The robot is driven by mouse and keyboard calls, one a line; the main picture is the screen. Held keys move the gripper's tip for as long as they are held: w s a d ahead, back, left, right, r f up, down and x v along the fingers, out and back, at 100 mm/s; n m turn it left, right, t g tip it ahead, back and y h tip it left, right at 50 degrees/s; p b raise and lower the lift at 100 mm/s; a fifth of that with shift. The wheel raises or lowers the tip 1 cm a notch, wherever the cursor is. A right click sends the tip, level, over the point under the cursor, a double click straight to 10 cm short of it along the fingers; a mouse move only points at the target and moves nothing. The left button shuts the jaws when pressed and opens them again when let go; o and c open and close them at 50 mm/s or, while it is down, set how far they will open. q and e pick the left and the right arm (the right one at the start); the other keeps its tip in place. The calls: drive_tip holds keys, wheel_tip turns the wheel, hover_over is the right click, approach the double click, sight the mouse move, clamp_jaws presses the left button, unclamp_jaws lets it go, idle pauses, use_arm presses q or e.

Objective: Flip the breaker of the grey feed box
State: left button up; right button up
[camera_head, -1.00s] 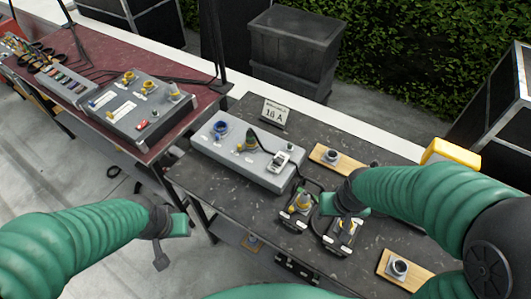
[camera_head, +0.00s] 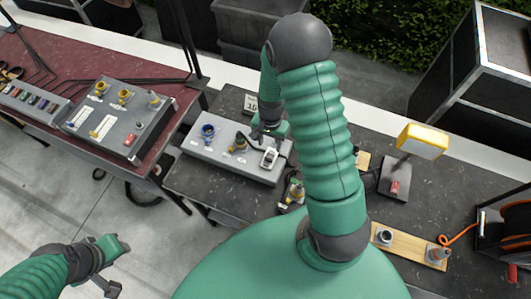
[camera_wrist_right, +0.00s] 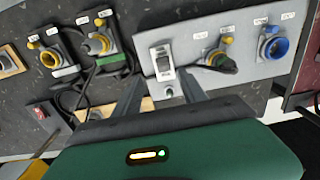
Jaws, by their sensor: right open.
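The grey feed box (camera_head: 215,152) lies on the dark table, with a blue socket (camera_head: 208,131), a yellow socket with a black plug (camera_head: 238,144) and a white breaker (camera_head: 270,158) at its right end. My right gripper (camera_head: 268,134) hangs over the box's far edge, near the breaker. In the right wrist view the breaker (camera_wrist_right: 162,62) lies just beyond my open, empty fingers (camera_wrist_right: 162,88); I see no contact. Its lever position is too small to tell. My left gripper (camera_head: 115,265) hangs over the floor at lower left, away from the box; its jaw state is unclear.
A larger grey panel (camera_head: 125,130) stands on the red table at left. A 16 A sign (camera_head: 251,103) stands behind the box. Plug units (camera_wrist_right: 75,50) sit beside it. A yellow-topped lamp (camera_head: 422,140) and a cable reel (camera_head: 505,225) are at right.

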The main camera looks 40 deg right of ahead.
sight(269, 157)
drive_tip(key=f+p, duration=0.1)
drive_tip(key=f, duration=0.6)
drive_tip(key=w+f+p, duration=0.1)
drive_tip(key=f, duration=0.3)
drive_tip(key=shift+p, duration=0.3)
drive_tip(key=shift+s+f, duration=0.2)
drive_tip(key=shift+s, duration=0.1)
drive_tip(key=shift+w, duration=0.15)
drive_tip(key=c, duration=0.8)
use_arm(q)
drive_tip(key=r, duration=0.1)
drive_tip(key=w+r, duration=0.1)
drive_tip(key=shift+r, duration=0.35)
use_arm(e)
clamp_jaws()
